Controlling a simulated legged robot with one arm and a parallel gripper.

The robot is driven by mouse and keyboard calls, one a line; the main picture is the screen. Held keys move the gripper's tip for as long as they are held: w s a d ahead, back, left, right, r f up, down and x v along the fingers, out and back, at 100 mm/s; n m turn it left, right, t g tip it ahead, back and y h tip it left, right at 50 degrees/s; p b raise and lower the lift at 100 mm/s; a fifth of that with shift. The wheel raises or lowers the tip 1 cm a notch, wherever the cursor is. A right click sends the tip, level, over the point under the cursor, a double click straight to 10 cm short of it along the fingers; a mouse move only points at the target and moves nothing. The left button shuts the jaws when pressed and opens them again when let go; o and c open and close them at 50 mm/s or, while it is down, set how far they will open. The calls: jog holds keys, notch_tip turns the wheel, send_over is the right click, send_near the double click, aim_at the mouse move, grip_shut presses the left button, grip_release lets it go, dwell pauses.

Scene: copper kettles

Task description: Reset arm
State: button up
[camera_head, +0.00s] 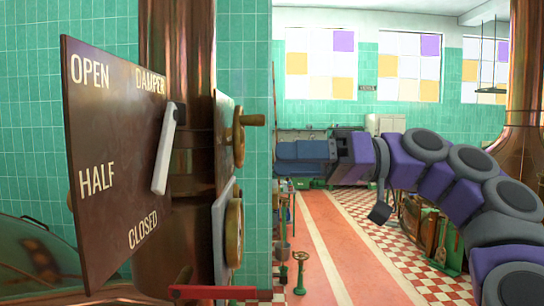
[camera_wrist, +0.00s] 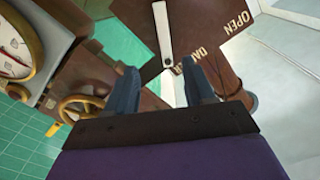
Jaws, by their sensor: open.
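My gripper (camera_head: 283,151) reaches in from the right on my purple and grey arm in the head view. Its blue-grey fingers point left, towards the brown pipe and panels. In the wrist view the two fingers of my gripper (camera_wrist: 160,68) stand apart with nothing held between them. Beyond them is the brown damper plate (camera_wrist: 203,22) with a pale lever (camera_wrist: 162,35). In the head view the damper plate (camera_head: 105,150) reads OPEN, HALF and CLOSED. Its lever (camera_head: 164,150) slants steeply along the plate's right side, apart from my gripper.
A brass handwheel (camera_head: 238,138) and a round gauge (camera_head: 233,232) face right on the pipe. A red lever (camera_head: 212,292) sits low in front. A copper column (camera_head: 525,85) stands at right. The red floor strip (camera_head: 330,235) is largely clear.

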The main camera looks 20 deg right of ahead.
jog(key=s+a+f+m+g+h+b, duration=0.15)
jog(key=s+a+f+h, duration=0.25)
jog(key=a+f, duration=0.6)
jog(key=s+a+f+m+g+h+b, duration=0.1)
jog(key=s+a+f+g+h, duration=0.25)
jog(key=a+f, duration=0.6)
jog(key=s+d+f+m+g+h, duration=0.1)
jog(key=s+d+f+h, duration=0.2)
jog(key=f, duration=0.8)
jog(key=s+d+f+m+g+h+b, duration=0.1)
jog(key=s+d+f+m+h, duration=0.1)
jog(key=s+d+f, duration=0.4)
jog(key=s+d+f+m+g+h+b, duration=0.1)
jog(key=s+d+f+h, duration=0.3)
jog(key=f, duration=1.3)
jog(key=s+m, duration=0.1)
jog(key=s, duration=0.2)
jog(key=shift+d, duration=0.15)
jog(key=shift+h, duration=0.25)
